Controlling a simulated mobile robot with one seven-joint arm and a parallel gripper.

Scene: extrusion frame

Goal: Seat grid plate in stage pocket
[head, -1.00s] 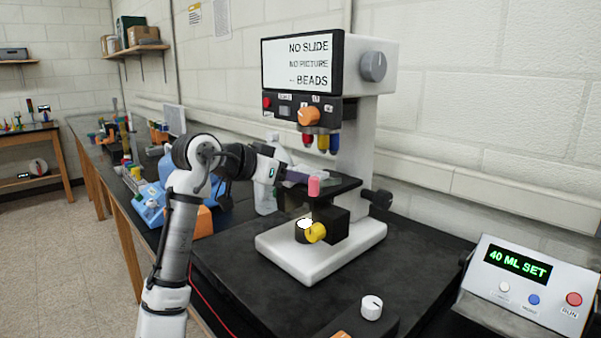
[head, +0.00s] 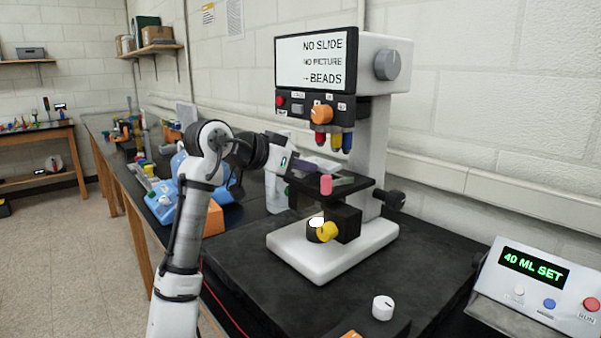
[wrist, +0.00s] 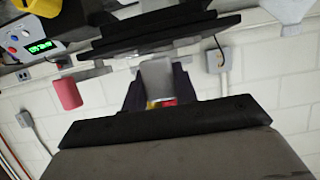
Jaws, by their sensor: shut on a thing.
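The microscope (head: 360,120) stands at centre right of the head view, with its black stage (head: 352,190) below the coloured objectives. A pink knob (head: 326,185) stands at the stage's near left edge. My gripper (head: 304,177) is at the stage's left side, below objective height. In the wrist view, my gripper (wrist: 157,88) is shut on a small grey plate (wrist: 157,72), which I take to be the grid plate. The plate's far end is close to the dark stage (wrist: 150,36); I cannot tell whether they touch. The stage pocket is not clearly visible.
A control box reading "40 ML SET" (head: 537,285) stands at right. A blue device (head: 165,203) is at left. The front black mat is mostly clear.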

